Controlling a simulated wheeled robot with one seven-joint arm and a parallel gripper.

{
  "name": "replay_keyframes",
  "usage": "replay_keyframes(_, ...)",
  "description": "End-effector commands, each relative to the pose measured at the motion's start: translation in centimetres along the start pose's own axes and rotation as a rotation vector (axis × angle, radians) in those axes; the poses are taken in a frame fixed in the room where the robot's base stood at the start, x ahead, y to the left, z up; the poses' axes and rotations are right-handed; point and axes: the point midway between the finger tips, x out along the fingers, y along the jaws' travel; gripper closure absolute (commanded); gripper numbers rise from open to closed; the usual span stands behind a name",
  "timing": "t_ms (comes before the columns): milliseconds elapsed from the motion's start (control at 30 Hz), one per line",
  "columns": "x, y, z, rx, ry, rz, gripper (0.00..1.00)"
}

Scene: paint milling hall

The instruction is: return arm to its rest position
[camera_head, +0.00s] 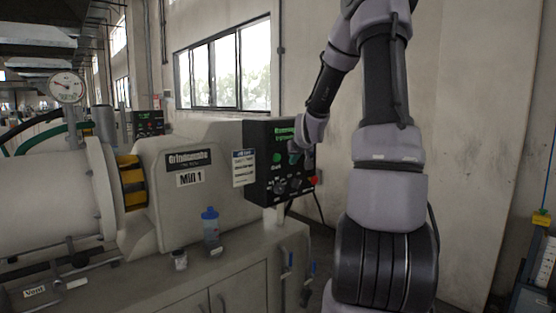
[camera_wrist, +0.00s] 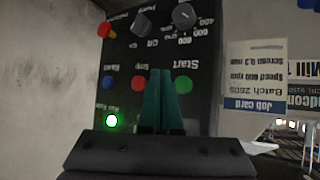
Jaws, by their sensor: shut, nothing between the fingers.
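My gripper (camera_head: 294,156) is at the front of the black control panel (camera_head: 255,157) of Mill 1 in the head view, its fingertips small and partly hidden there. In the wrist view, my gripper (camera_wrist: 158,75) has its two teal fingers together with nothing held. They point at the panel face (camera_wrist: 135,62), which appears upside down. The green Start button (camera_wrist: 184,84) is just right of the fingertips, and the red Stop button (camera_wrist: 138,83) is just left. I cannot tell whether the fingers touch the panel. A green lamp (camera_wrist: 111,121) is lit.
The mill housing (camera_head: 190,190) is left of the panel. A job card (camera_wrist: 254,88) hangs beside it. A wall is behind my arm.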

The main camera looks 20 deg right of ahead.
Motion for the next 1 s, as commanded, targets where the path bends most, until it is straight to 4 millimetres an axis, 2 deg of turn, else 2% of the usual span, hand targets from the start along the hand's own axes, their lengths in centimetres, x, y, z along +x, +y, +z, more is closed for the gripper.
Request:
replay_keyframes(333, -0.1, -0.1, 0.0, 0.0, -0.001, -0.001, 1.0)
replay_keyframes(467, -1.9, -1.4, -0.3, -0.006, -0.018, -0.011, 1.0)
replay_keyframes(567, -5.2, -3.5, -0.5, -0.009, -0.05, -0.027, 1.0)
replay_keyframes(767, -14.9, -7.8, 0.6, 0.032, -0.14, -0.061, 1.0)
replay_keyframes(1000, -26.9, -10.8, 4.5, 0.146, -0.246, -0.12, 1.0)
